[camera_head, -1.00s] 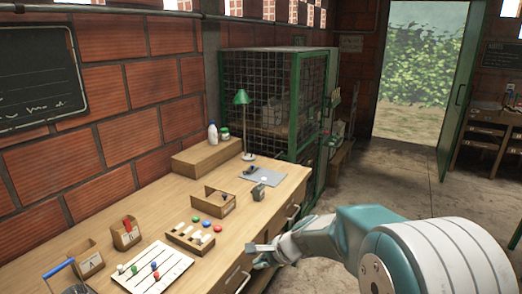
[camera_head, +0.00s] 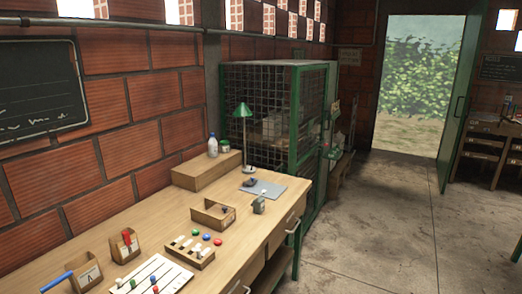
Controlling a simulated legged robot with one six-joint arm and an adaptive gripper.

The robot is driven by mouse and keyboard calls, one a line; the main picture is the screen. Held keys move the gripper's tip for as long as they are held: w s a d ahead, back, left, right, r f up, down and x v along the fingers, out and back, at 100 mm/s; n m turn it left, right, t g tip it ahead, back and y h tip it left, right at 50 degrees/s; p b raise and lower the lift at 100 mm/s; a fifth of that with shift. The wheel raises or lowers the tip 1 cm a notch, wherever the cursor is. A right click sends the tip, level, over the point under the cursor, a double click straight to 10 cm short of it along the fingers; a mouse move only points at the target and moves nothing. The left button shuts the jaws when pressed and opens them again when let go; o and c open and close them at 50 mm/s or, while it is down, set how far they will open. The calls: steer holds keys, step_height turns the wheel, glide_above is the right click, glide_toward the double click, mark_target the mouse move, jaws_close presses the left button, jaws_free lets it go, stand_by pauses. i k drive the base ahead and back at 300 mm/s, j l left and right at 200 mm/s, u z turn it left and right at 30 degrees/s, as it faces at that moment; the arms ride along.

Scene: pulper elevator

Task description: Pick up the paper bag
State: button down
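I cannot clearly make out a paper bag in this view. A pale, blurred shape (camera_head: 271,127) sits behind the mesh of the green-framed cage, and I cannot tell what it is. Two small brown open containers stand at the bench's near left: one (camera_head: 125,246) holds something red, the other (camera_head: 87,276) has a blue handle lying over it. I cannot tell whether they are paper or wood. My gripper is out of view.
The wooden bench (camera_head: 110,217) runs along the brick wall, with a green lamp (camera_head: 243,110), an open box (camera_head: 213,214) and a peg board (camera_head: 153,277). The mesh cage (camera_head: 308,115) stands beyond it. The concrete floor (camera_head: 390,220) is clear toward the open doorway (camera_head: 420,75).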

mark_target(86, 269)
steer(key=u, duration=1.65)
